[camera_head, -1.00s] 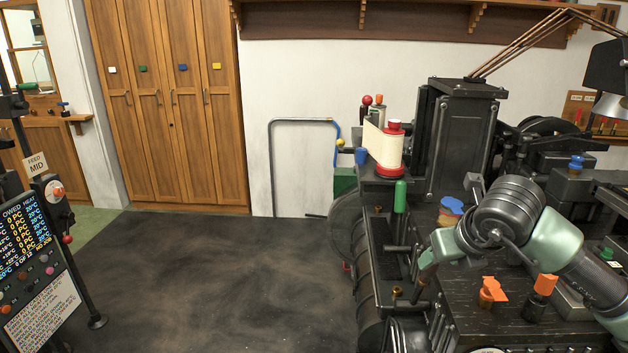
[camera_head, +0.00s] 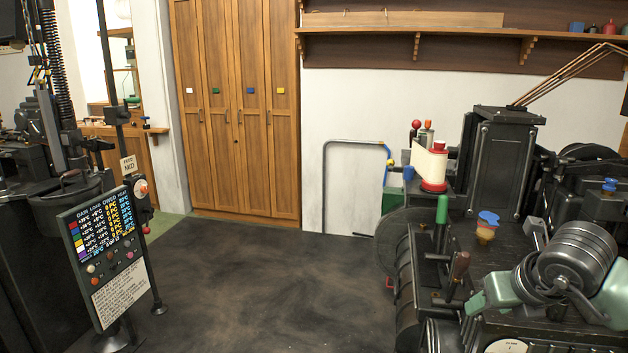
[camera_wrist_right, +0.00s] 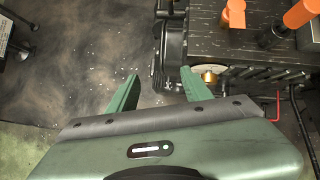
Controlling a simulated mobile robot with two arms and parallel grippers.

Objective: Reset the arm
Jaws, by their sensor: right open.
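My right arm (camera_head: 578,262), with dark round joints and pale green parts, is at the lower right of the head view, in front of the black machine. The green right gripper (camera_head: 490,293) is partly visible there. In the right wrist view its two green fingers (camera_wrist_right: 160,90) are spread apart with nothing between them. They point at the dark floor and the edge of the machine bench. My left gripper is in neither view.
The black machine bench (camera_wrist_right: 262,48) carries orange-topped parts (camera_wrist_right: 234,14). A white and red reel (camera_head: 431,165) and a green-handled lever (camera_head: 442,209) stand on the machine. A display board (camera_head: 103,252) stands at left. Dark floor (camera_head: 260,285) lies open between.

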